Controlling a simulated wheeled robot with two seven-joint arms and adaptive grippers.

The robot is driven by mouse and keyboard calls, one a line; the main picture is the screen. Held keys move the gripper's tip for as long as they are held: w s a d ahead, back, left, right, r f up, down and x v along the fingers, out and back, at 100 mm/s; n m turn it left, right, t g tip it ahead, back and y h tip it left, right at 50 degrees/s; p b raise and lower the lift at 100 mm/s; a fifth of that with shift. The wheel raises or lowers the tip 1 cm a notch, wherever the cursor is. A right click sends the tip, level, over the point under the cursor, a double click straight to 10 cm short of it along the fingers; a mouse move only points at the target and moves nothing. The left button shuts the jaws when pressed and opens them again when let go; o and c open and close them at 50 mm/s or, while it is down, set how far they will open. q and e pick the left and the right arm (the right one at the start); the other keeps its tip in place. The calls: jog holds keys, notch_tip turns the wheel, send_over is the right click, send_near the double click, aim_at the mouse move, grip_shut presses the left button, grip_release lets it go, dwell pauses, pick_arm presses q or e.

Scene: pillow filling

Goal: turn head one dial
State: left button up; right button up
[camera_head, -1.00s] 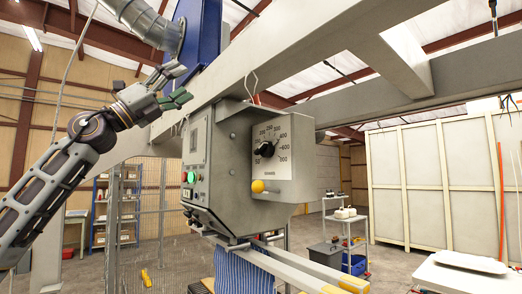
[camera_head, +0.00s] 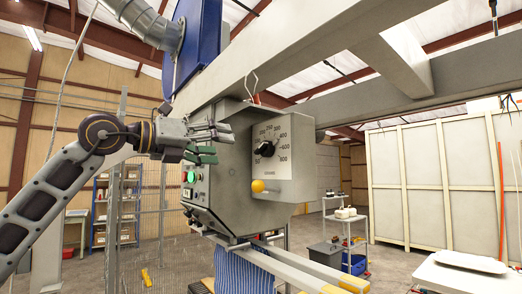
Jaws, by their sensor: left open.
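The machine head is a grey box (camera_head: 228,190) under a grey beam. On its right-hand face is a light dial plate (camera_head: 283,165) with numbers and a black knob (camera_head: 266,149). The knob's pointer is too small to read exactly. A yellow ball (camera_head: 258,186) sits below the knob. My left gripper (camera_head: 214,146) is open and empty, in front of the upper left part of the box and left of the knob, apart from it. It hides part of the box's left panel. My right gripper is not in view.
A green button (camera_head: 191,177) is on the box's left panel. Grey bars and a blue striped cloth (camera_head: 240,272) are below the head. The grey beam (camera_head: 290,62) runs above. A white cart (camera_head: 346,222) and shelves (camera_head: 115,205) stand farther back.

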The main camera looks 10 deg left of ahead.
aim_at(259, 149)
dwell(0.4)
pick_arm(q)
jog(key=p+x, duration=0.4)
jog(key=x, duration=0.8)
jog(key=shift+r, duration=0.1)
jog(key=shift+x, duration=0.9)
jog(key=c, duration=1)
jog(key=shift+c, duration=0.2)
